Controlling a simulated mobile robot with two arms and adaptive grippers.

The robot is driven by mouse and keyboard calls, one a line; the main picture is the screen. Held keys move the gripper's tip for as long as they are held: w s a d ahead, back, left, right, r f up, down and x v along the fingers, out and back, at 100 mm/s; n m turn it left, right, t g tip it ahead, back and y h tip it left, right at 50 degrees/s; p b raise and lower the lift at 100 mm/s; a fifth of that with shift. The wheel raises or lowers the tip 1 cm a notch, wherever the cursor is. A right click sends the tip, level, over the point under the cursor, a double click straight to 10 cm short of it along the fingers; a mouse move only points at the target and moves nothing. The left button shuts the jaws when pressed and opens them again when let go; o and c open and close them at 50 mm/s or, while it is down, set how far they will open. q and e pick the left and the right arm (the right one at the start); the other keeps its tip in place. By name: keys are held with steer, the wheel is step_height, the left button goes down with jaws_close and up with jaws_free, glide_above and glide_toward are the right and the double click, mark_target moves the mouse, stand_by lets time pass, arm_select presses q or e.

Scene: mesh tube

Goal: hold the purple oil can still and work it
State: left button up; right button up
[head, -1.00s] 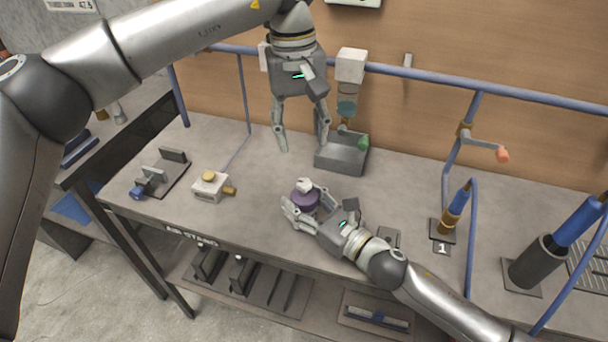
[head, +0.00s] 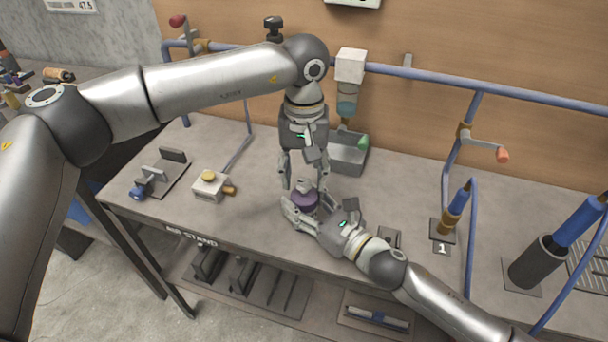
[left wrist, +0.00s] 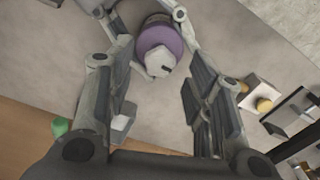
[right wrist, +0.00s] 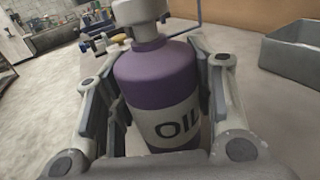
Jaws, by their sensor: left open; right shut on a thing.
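The purple oil can (head: 304,203) stands upright near the front edge of the bench. In the right wrist view the can (right wrist: 157,78) shows a white label reading "OIL", and its top is cut off by the frame. My right gripper (head: 301,208) is shut on the can's body from the front right. My left gripper (head: 304,180) points down just above the can, open, with its fingers apart. In the left wrist view the can's pale top (left wrist: 160,61) lies between and beyond the open fingers. I cannot tell whether they touch it.
A grey open bin (head: 348,157) stands behind the can, below a wall dispenser (head: 349,85). A small valve block (head: 210,187) and a clamp fixture (head: 160,178) sit to the left. Blue pipes (head: 450,84) and a numbered post (head: 445,225) are on the right.

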arm_select(q)
steer(key=shift+f, duration=0.65)
jaws_close()
